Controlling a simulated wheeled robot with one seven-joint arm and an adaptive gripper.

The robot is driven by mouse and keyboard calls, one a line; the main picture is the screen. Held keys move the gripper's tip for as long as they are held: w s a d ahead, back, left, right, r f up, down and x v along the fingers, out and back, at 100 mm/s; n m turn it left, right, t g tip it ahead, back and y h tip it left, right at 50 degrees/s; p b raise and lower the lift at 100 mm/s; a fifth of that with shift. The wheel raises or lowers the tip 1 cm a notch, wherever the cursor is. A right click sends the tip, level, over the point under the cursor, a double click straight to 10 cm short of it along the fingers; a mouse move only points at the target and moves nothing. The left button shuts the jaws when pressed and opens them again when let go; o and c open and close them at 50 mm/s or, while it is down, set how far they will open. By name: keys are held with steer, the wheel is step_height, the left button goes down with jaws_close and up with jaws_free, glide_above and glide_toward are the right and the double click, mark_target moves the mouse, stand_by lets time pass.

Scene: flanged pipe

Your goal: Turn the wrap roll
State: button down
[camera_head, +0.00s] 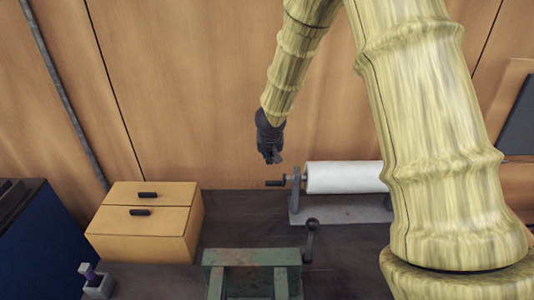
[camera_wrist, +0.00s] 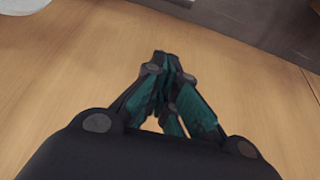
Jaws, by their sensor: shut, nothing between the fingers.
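The white wrap roll (camera_head: 342,177) lies level on a grey stand (camera_head: 340,213) at the back of the dark bench. A small dark crank handle (camera_head: 275,183) sticks out at the roll's left end. My arm hides the roll's right end. My gripper (camera_head: 273,160) is just above and a little left of the crank in the head view, apparently apart from it. In the wrist view my gripper (camera_wrist: 168,65) has its fingers together with nothing between them. A white rounded surface at the top left of the wrist view may be the roll, but I cannot tell.
A wooden box with two drawer fronts (camera_head: 148,220) stands at the left of the bench. A green vise (camera_head: 252,265) with a dark lever is at the front middle. A small grey holder (camera_head: 97,285) with a purple item is at front left. A wooden wall rises behind.

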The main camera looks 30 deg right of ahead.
steer(key=f+b, duration=0.1)
steer(key=s+f+b, duration=0.1)
steer(key=f+b, duration=0.3)
steer(key=shift+s+a, duration=0.25)
steer(key=shift+a, duration=0.15)
stand_by(0.3)
steer(key=shift+a+p, duration=0.15)
steer(key=shift+p, duration=0.4)
